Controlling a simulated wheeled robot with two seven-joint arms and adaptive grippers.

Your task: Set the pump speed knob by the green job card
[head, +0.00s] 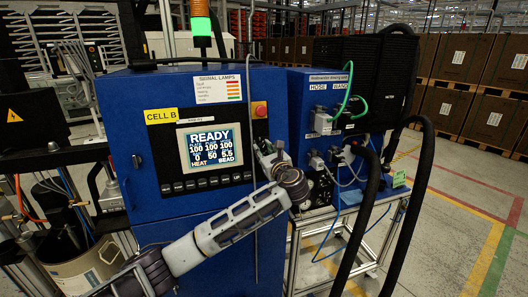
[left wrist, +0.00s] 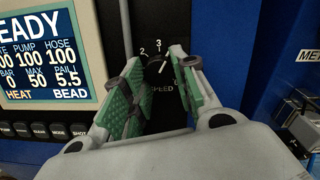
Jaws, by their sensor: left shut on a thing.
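The black speed knob (left wrist: 155,66) is on the blue cabinet's front panel, above the word SPEED, with the numbers 2 and 3 showing on its scale. My left gripper (left wrist: 158,84) is shut on it, with the green finger pads on either side. The fingers hide much of the knob and scale, so its exact setting is unclear. In the head view my left gripper (head: 266,152) is at the panel right of the display and hides the knob. A small pale green card (head: 399,180) is at the right of the cabinet; its writing is too small to read. My right gripper is out of view.
The display (head: 211,148) reads READY, with buttons below it. A red button (head: 260,110) is above my gripper. A green-lit lamp (head: 201,26) stands on top. Black hoses (head: 420,180) hang at the right, beside a wheeled frame with cables.

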